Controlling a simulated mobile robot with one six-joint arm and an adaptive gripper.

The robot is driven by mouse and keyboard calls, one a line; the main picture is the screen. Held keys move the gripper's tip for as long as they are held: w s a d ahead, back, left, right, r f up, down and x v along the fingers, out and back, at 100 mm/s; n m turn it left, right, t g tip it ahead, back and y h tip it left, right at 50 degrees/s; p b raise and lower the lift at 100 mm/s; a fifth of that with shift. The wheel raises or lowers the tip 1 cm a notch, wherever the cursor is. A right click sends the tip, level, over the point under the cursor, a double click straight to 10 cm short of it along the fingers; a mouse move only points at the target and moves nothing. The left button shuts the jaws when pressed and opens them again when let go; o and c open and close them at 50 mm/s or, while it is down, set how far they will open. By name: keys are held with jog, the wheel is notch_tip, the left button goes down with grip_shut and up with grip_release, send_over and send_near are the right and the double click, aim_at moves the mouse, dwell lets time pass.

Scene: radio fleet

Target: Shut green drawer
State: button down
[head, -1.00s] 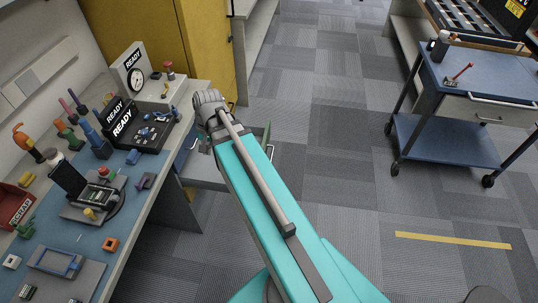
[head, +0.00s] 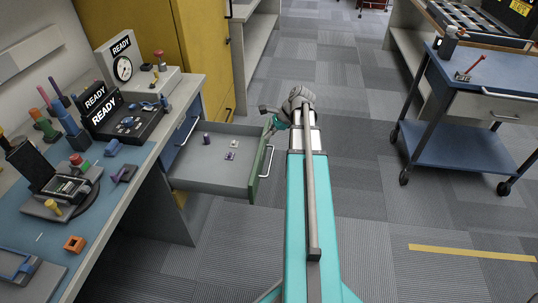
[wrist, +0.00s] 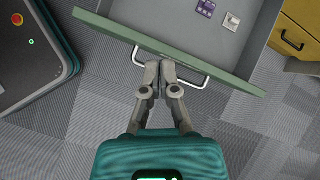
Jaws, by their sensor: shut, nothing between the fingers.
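The green-fronted drawer (head: 210,176) stands pulled out from under the workbench. Its green front (head: 259,170) carries a pale bar handle (head: 268,163). In the wrist view the green front (wrist: 220,72) crosses the upper part, with the handle (wrist: 198,81) below it. My gripper (wrist: 159,66) is shut and empty, its fingertips at the handle's bar, just outside the front. I cannot tell whether they touch it. In the head view my wrist is beyond the drawer's far front corner and the fingers are hard to make out.
Small items lie in the drawer, among them a purple one (head: 206,139) and a pale one (head: 230,155). The cluttered workbench (head: 133,178) is at left, a yellow cabinet (head: 190,40) behind. A blue cart (head: 460,140) stands at right. Carpet between is clear.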

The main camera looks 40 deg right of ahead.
jog(key=s+d+f+m+t+b, duration=0.1)
jog(key=s+d+f+m+b, duration=0.1)
jog(key=d, duration=0.3)
jog(key=s+d+f+m+t+b, duration=0.1)
jog(key=s+d+f+m+b, duration=0.1)
jog(key=d, duration=0.3)
jog(key=shift+d+f+m+b, duration=0.2)
jog(key=shift+d+m+b, duration=0.25)
jog(key=shift+m, duration=0.35)
jog(key=shift+a+f, duration=0.1)
jog(key=shift+a, duration=0.05)
jog(key=w+a+f+b, duration=0.7)
jog(key=w, duration=0.1)
jog(key=shift+w, duration=0.2)
